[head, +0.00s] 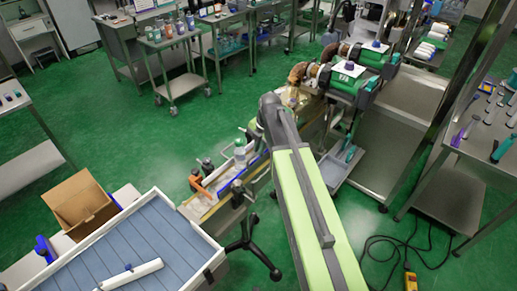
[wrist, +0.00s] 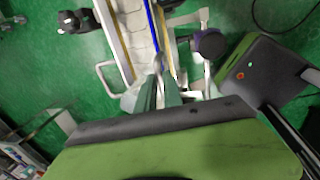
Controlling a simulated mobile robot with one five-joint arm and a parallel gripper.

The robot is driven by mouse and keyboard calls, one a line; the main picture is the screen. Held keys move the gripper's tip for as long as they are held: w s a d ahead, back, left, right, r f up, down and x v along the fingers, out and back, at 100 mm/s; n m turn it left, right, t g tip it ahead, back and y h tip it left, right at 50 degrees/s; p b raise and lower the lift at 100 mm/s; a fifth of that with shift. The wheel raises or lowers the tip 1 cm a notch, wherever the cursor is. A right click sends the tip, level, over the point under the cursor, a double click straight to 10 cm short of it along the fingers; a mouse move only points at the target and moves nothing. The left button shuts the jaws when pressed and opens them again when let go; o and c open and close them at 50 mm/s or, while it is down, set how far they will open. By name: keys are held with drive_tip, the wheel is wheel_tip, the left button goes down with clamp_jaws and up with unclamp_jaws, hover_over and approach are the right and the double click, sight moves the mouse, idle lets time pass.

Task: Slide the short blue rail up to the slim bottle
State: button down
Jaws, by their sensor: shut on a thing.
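The short blue rail (head: 229,182) runs along the conveyor below my arm in the head view. In the wrist view the blue rail (wrist: 153,22) is a thin blue strip reaching down to my fingertips. My gripper (wrist: 158,68) is shut on the near end of this rail. The slim bottle (head: 240,153), pale with a green cap, stands upright on the conveyor by the rail's far part. I cannot tell whether rail and bottle touch. The bottle is not recognisable in the wrist view.
A dark round knob (wrist: 210,43) is close to the right of my gripper. A tray table (head: 140,245) and cardboard box (head: 78,203) stand at the lower left. Green floor is open at left.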

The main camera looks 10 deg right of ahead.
idle(0.8)
drive_tip(key=w+a, duration=0.2)
drive_tip(key=w, duration=0.1)
drive_tip(key=shift+w+a+r, duration=0.1)
drive_tip(key=shift+w+a, duration=0.05)
drive_tip(key=c, duration=1.5)
unclamp_jaws()
drive_tip(key=shift+a, duration=0.1)
drive_tip(key=s+r+p, duration=0.1)
drive_tip(key=r+p, duration=0.4)
drive_tip(key=s+d+r+p, duration=0.1)
drive_tip(key=r+p, duration=0.5)
drive_tip(key=s+d+r+p, duration=0.1)
drive_tip(key=r+p, duration=0.5)
drive_tip(key=shift+d, duration=0.1)
